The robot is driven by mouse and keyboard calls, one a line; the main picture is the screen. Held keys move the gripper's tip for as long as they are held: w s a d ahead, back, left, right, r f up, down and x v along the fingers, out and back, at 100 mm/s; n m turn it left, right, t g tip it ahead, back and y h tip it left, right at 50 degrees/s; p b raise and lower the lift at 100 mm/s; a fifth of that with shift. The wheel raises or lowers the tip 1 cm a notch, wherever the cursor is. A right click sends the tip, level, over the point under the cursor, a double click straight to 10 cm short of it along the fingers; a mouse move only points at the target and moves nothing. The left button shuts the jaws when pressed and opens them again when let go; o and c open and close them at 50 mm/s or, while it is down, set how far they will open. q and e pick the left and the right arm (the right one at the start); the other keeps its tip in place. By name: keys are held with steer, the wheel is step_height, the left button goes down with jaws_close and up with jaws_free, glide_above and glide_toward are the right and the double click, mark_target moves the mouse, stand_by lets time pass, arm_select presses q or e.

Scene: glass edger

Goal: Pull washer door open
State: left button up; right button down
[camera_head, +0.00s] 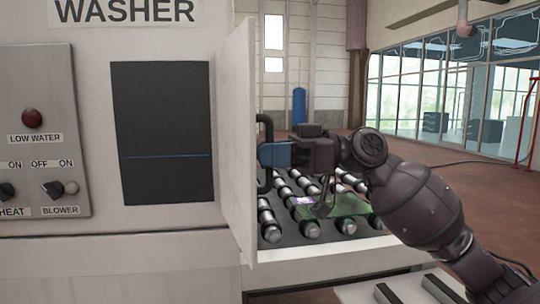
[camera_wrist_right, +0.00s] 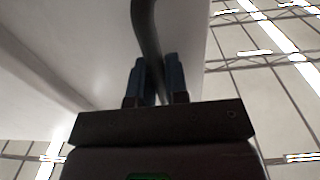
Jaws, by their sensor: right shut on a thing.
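The washer door (camera_head: 240,140) is a plain white panel. It stands out at an angle from the front of the white washer (camera_head: 85,25), with its right edge nearer to me. Its black bar handle (camera_head: 265,127) projects from the side turned to the right. My right gripper (camera_head: 270,154) has blue fingers and is shut on the handle. In the right wrist view, the curved handle (camera_wrist_right: 146,30) runs down between the fingers of my right gripper (camera_wrist_right: 156,82), with the pale door (camera_wrist_right: 100,35) behind. My left gripper is not in view.
A roller conveyor (camera_head: 309,228) lies right of the door, with a greenish glass pane (camera_head: 345,205) on it. A control panel (camera_head: 40,120) with knobs and a dark window (camera_head: 162,130) are on the washer front. Open brown floor (camera_head: 490,210) lies to the right.

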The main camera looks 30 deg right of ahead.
steer(key=shift+d+r, duration=0.1)
steer(key=c, duration=1.5)
jaws_free()
steer(key=shift+o, duration=0.4)
steer(key=shift+w, duration=0.1)
steer(key=v, duration=1)
steer(key=shift+s+d+p, duration=0.2)
steer(key=shift+d+p, duration=0.1)
steer(key=shift+p, duration=0.15)
